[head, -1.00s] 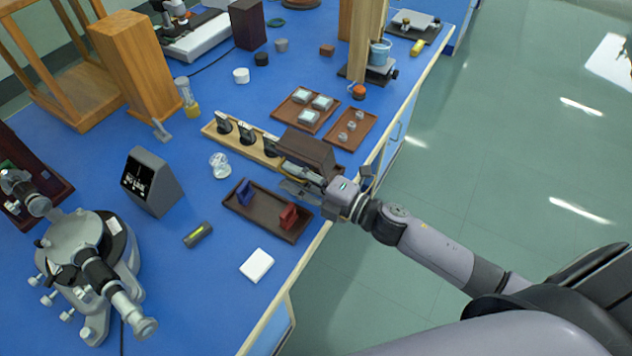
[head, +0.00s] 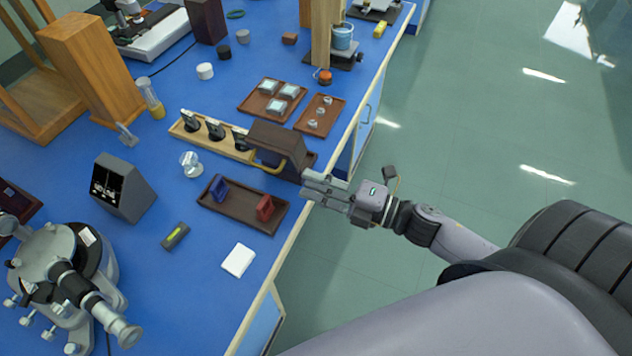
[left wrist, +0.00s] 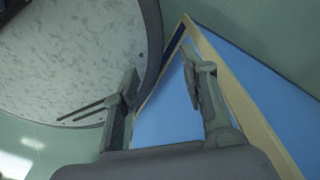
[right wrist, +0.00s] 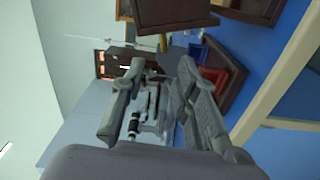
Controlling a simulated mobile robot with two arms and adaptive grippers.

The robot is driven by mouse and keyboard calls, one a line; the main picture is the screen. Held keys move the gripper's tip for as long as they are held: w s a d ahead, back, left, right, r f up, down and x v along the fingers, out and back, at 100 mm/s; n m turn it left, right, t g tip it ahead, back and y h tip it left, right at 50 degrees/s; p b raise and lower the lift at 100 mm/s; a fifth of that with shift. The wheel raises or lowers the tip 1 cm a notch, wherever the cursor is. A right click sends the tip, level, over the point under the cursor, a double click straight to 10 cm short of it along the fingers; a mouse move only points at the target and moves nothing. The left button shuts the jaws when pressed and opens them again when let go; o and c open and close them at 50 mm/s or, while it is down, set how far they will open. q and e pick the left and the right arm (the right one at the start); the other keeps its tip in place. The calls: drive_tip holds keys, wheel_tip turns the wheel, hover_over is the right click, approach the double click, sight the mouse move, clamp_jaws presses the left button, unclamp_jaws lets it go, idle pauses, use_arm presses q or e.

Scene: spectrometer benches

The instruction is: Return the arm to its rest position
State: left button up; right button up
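My right gripper (head: 322,188) is just off the right edge of the blue bench, beside a dark brown box with a yellow handle (head: 280,150). It is apart from the box, with nothing between its fingers. In the right wrist view its two fingers (right wrist: 155,85) stand apart and empty. My right arm comes in from the lower right. My left gripper shows only in the left wrist view (left wrist: 165,90), its fingers wide apart and empty, with a bench edge beyond them.
A dark tray (head: 235,225) holding a blue and a red block lies left of the right gripper. A wooden rack (head: 185,135) and brown trays (head: 298,122) stand behind. A spectrometer (head: 60,270) is at the lower left. The floor (head: 480,110) on the right is clear.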

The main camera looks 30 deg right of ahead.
idle(0.3)
drive_tip(key=s+d+f+m+g+h, duration=0.1)
drive_tip(key=d+f+m+h, duration=0.25)
drive_tip(key=f, duration=0.65)
drive_tip(key=s+d+f+m+g+h, duration=0.1)
drive_tip(key=s+d+f+m+h, duration=0.25)
drive_tip(key=f, duration=0.65)
drive_tip(key=w+d+f+m+g+h, duration=0.1)
drive_tip(key=d+f+m+h, duration=0.25)
drive_tip(key=f+m, duration=0.45)
drive_tip(key=s+f+m+g, duration=0.3)
drive_tip(key=s+f+g, duration=0.2)
drive_tip(key=s+f, duration=1)
drive_tip(key=s+a+f+m+g, duration=0.2)
drive_tip(key=s+a+f, duration=0.1)
drive_tip(key=s+f, duration=0.2)
drive_tip(key=s+a+f+m+g, duration=0.2)
drive_tip(key=s+f, duration=0.3)
drive_tip(key=s, duration=0.5)
drive_tip(key=shift+s+a+g+h, duration=0.15)
drive_tip(key=shift+a+g+h, duration=0.2)
drive_tip(key=shift+a+g, duration=0.45)
drive_tip(key=shift+r, duration=0.1)
